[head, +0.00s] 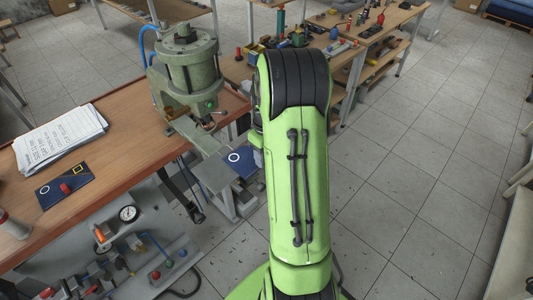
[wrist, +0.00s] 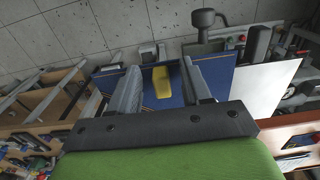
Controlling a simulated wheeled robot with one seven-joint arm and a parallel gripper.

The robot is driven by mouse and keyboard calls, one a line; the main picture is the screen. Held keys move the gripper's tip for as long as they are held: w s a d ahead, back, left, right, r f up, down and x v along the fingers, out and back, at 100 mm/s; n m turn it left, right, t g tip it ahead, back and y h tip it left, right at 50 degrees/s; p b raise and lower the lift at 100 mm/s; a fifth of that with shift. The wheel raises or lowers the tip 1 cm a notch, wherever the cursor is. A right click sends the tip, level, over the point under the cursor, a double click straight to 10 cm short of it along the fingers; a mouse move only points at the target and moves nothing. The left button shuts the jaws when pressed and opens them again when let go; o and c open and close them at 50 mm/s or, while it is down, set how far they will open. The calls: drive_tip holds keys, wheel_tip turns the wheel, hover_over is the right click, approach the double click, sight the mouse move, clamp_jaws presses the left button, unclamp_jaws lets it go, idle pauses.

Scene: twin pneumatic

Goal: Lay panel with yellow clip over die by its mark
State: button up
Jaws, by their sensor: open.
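A dark blue panel (wrist: 220,78) with a yellow clip (wrist: 162,82) fills the middle of the wrist view. My gripper (wrist: 158,80) is open, its two fingers on either side of the clip with a gap showing. In the head view a blue panel (head: 241,159) with a white ring mark shows beside my arm, low by the press; my arm hides the rest of it, its clip and my gripper. Another blue panel (head: 52,191) with a red clip (head: 65,188), a white ring and a yellow square lies on the wooden bench. I cannot make out the die.
The green press (head: 188,70) stands at the bench's right end. White papers (head: 60,138) lie on the wooden bench (head: 120,150). A gauge (head: 128,213) and valves sit below its front edge. A cluttered table (head: 240,70) stands behind my arm.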

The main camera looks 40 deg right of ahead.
wheel_tip(320, 180, up, 16)
drive_tip(key=p, duration=0.2)
drive_tip(key=shift+f, duration=0.1)
drive_tip(key=s+a+r+t, duration=0.1)
drive_tip(key=s+a+r, duration=0.2)
drive_tip(key=a, duration=0.4)
drive_tip(key=s+a+r+t, duration=0.2)
drive_tip(key=a+r, duration=0.1)
drive_tip(key=a, duration=0.5)
drive_tip(key=s+a+f+t, duration=0.2)
drive_tip(key=s+a, duration=0.6)
drive_tip(key=s, duration=0.2)
drive_tip(key=shift+s+t, duration=0.25)
drive_tip(key=shift+t, duration=0.05)
